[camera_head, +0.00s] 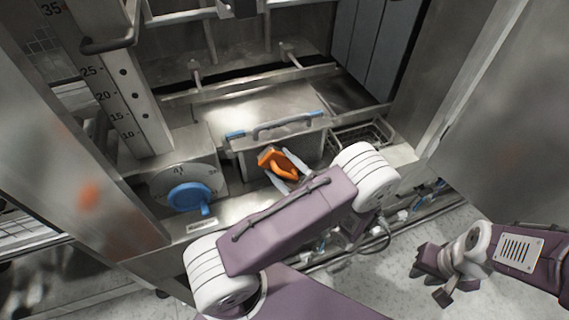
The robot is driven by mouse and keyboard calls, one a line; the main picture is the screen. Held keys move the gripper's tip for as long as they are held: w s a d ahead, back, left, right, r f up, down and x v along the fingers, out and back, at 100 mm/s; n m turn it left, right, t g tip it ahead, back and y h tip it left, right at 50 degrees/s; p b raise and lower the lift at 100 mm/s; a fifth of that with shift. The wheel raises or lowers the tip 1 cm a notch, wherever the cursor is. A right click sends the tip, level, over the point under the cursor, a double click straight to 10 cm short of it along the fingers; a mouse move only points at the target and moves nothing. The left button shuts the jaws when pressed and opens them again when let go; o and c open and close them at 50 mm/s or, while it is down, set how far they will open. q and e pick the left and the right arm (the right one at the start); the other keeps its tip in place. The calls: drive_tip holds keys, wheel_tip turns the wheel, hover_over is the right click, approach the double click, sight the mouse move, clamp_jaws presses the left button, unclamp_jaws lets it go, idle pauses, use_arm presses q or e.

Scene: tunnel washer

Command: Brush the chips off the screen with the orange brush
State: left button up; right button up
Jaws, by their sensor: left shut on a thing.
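The orange brush (269,157) is in the middle of the head view, in front of a metal panel with a bar handle. My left gripper (284,168) is shut on the brush, with its pale fingers on either side of it; my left arm hides part of the area in front. I cannot tell whether the brush touches a surface. A mesh-like tray (378,132) sits right of the panel, but I cannot tell whether it is the screen. No chips can be made out. My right gripper (431,283) is low at the right, over the floor, open and empty.
A bar handle (285,126) with blue ends crosses the panel's top. A blue knob (191,198) with a dial is at the left, below a numbered scale (120,98). Metal walls close in both sides. Speckled floor (385,285) is clear at lower right.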

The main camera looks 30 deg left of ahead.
use_arm(q)
drive_tip(key=shift+d, duration=0.1)
drive_tip(key=shift+s+d, duration=2)
drive_tip(key=shift+d, duration=0.2)
drive_tip(key=shift+d, duration=0.1)
drive_tip(key=shift+s+d, duration=1)
drive_tip(key=shift+d, duration=0.1)
